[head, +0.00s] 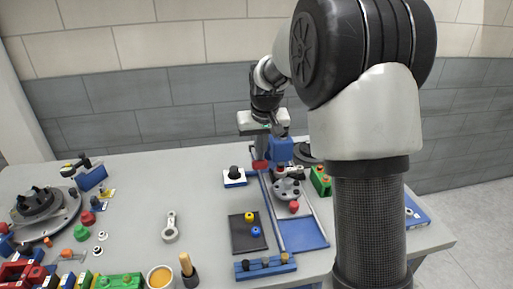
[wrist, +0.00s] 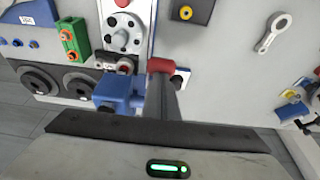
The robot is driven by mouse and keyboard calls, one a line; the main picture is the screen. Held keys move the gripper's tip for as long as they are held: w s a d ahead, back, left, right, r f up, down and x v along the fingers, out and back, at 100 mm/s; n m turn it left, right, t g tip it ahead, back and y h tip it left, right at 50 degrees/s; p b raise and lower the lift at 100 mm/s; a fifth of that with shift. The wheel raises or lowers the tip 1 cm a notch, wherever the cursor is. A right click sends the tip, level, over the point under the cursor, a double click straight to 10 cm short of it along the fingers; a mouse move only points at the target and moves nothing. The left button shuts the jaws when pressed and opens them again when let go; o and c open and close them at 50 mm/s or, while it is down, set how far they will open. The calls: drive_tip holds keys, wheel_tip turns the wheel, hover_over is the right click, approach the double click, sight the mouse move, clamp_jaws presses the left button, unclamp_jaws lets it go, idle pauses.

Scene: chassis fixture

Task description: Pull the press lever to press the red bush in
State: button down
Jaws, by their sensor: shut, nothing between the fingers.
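The press has a blue head (head: 278,151), which also shows in the wrist view (wrist: 112,92). A red grip (head: 260,165), apparently the lever's end, sits just left of it; it also shows in the wrist view (wrist: 160,65). My gripper (head: 261,156) is shut and empty, its fingertips (wrist: 160,77) at the red grip, touching or very close. A grey round fixture (head: 286,190) lies in front of the press. A small reddish part (wrist: 125,64) shows beside the blue head, partly hidden; I cannot tell if it is the bush. A red knob (head: 294,206) stands at the fixture's front.
A white-and-blue block with a black knob (head: 234,178) stands left of the press. A black tray (head: 242,243) and a grey link (head: 170,228) lie nearer. A green block (head: 320,181) stands right of the fixture.

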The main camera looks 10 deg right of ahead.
drive_tip(key=shift+f+b, duration=0.45)
drive_tip(key=shift+f, duration=0.45)
